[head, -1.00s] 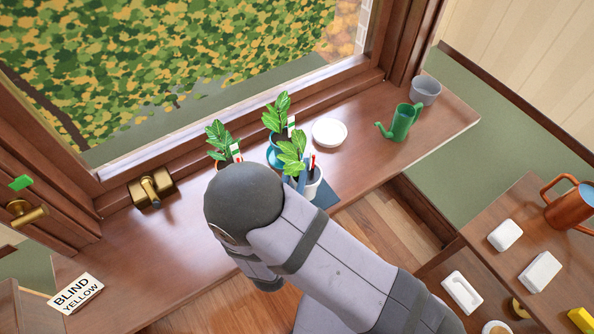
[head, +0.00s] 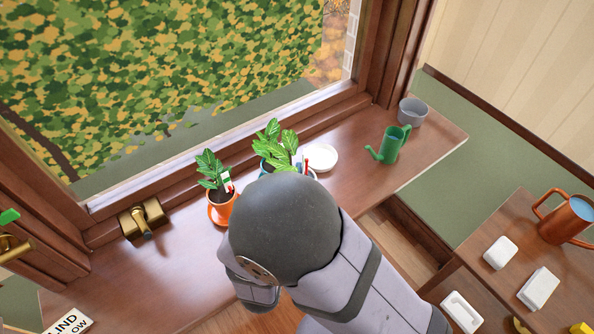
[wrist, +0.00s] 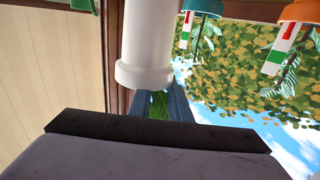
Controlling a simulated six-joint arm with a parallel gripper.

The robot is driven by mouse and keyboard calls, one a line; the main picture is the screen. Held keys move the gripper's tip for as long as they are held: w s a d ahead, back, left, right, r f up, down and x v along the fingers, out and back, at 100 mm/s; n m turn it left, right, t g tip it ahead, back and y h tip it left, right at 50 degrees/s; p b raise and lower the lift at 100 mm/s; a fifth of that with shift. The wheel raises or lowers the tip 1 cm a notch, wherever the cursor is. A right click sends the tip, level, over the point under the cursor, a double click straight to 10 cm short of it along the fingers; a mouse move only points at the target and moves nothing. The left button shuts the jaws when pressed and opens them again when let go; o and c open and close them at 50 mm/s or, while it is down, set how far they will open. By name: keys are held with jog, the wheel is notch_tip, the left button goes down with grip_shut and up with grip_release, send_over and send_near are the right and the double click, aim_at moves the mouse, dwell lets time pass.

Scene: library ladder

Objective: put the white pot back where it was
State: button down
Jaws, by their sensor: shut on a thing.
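The white pot (wrist: 147,45) fills the top middle of the wrist view, appearing upside down, its rim low and green leaves (wrist: 158,105) beyond it. An empty white saucer (head: 321,158) lies on the sill just right of the plants.
An orange pot (head: 222,209) with a plant stands left; a teal pot (wrist: 204,6) stands close by. A green watering can (head: 391,147) and grey pot (head: 412,111) stand right on the wooden sill (head: 350,190). The window frame (head: 250,130) runs behind. A brass latch (head: 144,217) sits at left.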

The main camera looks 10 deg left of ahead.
jog(key=w+d+n+y+b, duration=0.1)
jog(key=w+b, duration=0.4)
jog(key=w, duration=0.5)
jog(key=w+d+n+g+y+b, duration=0.1)
jog(key=w+y+b, duration=0.4)
jog(key=w, duration=0.6)
jog(key=shift+w+d+r+n+y, duration=0.3)
jog(key=shift+d+n+y, duration=0.15)
jog(key=shift+n, duration=0.85)
jog(key=shift+f, duration=0.1)
notch_tip(320, 180, down, 10)
jog(key=shift+f, duration=0.1)
jog(key=c, duration=1.9)
grip_release()
jog(key=shift+f, duration=0.1)
jog(key=shift+o, duration=1.3)
